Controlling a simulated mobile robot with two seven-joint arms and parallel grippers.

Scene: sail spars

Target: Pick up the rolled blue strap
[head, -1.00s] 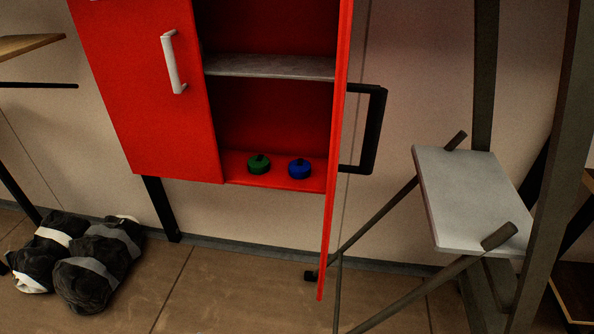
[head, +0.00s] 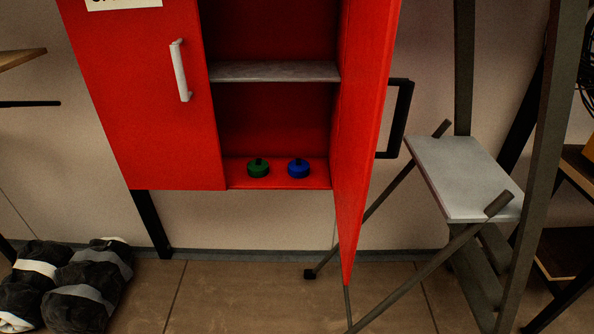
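The rolled blue strap (head: 298,168) sits on the bottom shelf of the red cabinet (head: 165,120), near the right side of the open compartment. It is a small round roll with a dark piece on top. A similar green roll (head: 258,168) sits just to its left, apart from it. The cabinet's right door (head: 362,130) stands open, swung out toward me, with a black handle (head: 400,118) on its outer side. The left door is closed and has a white handle (head: 180,70). Neither of my grippers shows in the head view.
A grey shelf (head: 275,72) crosses the compartment above the rolls. A grey step or platform (head: 465,178) on a dark frame stands at the right. Dark bags with pale bands (head: 75,285) lie on the floor at lower left. The floor before the cabinet is clear.

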